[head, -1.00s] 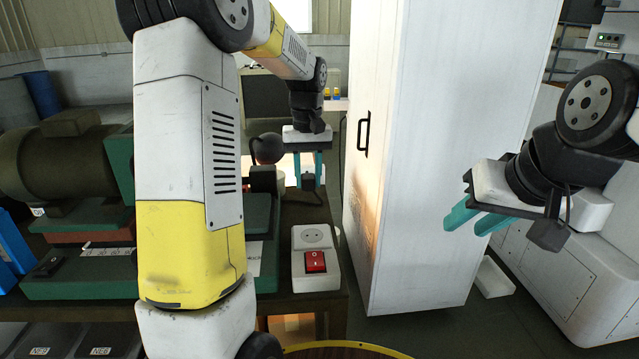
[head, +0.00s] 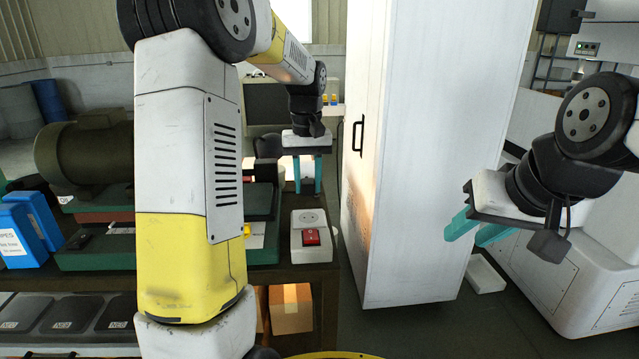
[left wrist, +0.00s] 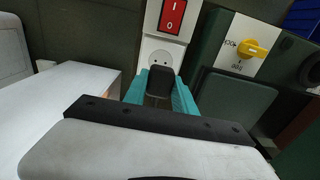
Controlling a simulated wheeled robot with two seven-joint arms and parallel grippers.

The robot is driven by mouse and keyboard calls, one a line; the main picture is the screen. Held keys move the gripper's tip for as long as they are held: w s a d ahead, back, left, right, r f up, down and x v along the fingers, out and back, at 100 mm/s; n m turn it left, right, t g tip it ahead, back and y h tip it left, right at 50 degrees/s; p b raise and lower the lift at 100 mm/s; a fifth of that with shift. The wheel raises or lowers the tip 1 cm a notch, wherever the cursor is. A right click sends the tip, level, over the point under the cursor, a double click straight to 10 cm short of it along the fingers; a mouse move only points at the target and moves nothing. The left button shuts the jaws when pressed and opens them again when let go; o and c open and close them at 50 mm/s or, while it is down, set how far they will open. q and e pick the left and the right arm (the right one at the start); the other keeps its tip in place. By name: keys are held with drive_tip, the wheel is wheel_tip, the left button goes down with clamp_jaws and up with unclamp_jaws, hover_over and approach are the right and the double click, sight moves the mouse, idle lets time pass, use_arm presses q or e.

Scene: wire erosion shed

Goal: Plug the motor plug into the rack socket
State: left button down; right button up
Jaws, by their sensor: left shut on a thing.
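The rack socket (head: 308,217) is a round two-hole outlet in a white box with a red rocker switch (head: 311,237), at the bench's right end. It also shows in the left wrist view (left wrist: 162,56), just beyond my fingers. My left gripper (head: 307,188) points down behind the box in the head view, with teal fingers. It is shut on the black motor plug (left wrist: 159,80), which shows clearly between the fingers in the left wrist view. The plug looks apart from the socket face. Its pins are hidden. My right gripper (head: 471,232) is open and empty at the right.
A tall white cabinet (head: 425,150) stands right of the bench. A green machine with a yellow rotary knob (left wrist: 252,49) is beside the socket box. A motor (head: 85,155) and blue boxes (head: 20,235) stand at the left. Floor at the right is partly clear.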

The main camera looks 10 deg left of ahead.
sight(309, 218)
use_arm(q)
drive_tip(key=shift+s+d, duration=0.1)
drive_tip(key=shift+s, duration=0.15)
drive_tip(key=shift+f, duration=2.95)
drive_tip(key=shift+f, duration=0.55)
drive_tip(key=c, duration=0.9)
unclamp_jaws()
